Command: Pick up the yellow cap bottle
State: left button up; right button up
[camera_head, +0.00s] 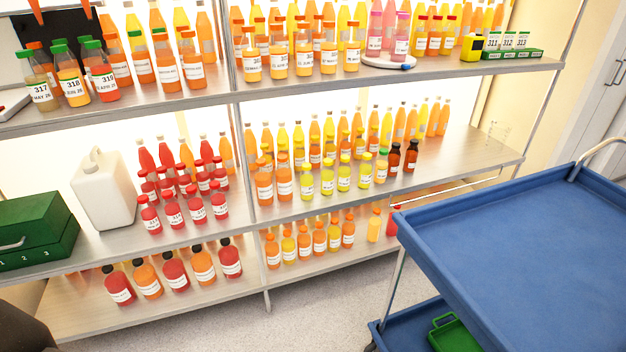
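Several small bottles of yellow juice with white labels stand in a front row on the middle shelf, right of the centre post; one of them (344,176) is near the middle of that row. Their small caps look yellow or green, and I cannot tell for sure which one is the yellow cap bottle. More small orange and yellow bottles (304,243) stand on the bottom shelf below, with caps in orange to yellow tones. Neither of my grippers shows in the head view, and no bottle is seen held.
A blue cart (520,240) fills the lower right, close to the shelf's right end. A white jug (102,190) and green case (38,230) stand left. Red bottles (173,214) crowd the left middle shelf. The grey floor (320,310) is clear in front.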

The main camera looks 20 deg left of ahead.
aim_at(306, 176)
jog(key=i+j+z, duration=0.25)
jog(key=j, duration=0.3)
jog(key=i+j+z, duration=0.15)
jog(key=j, duration=0.15)
jog(key=i+j+z, duration=0.25)
jog(key=j, duration=0.3)
jog(key=i+j+z, duration=0.1)
jog(key=j, duration=0.15)
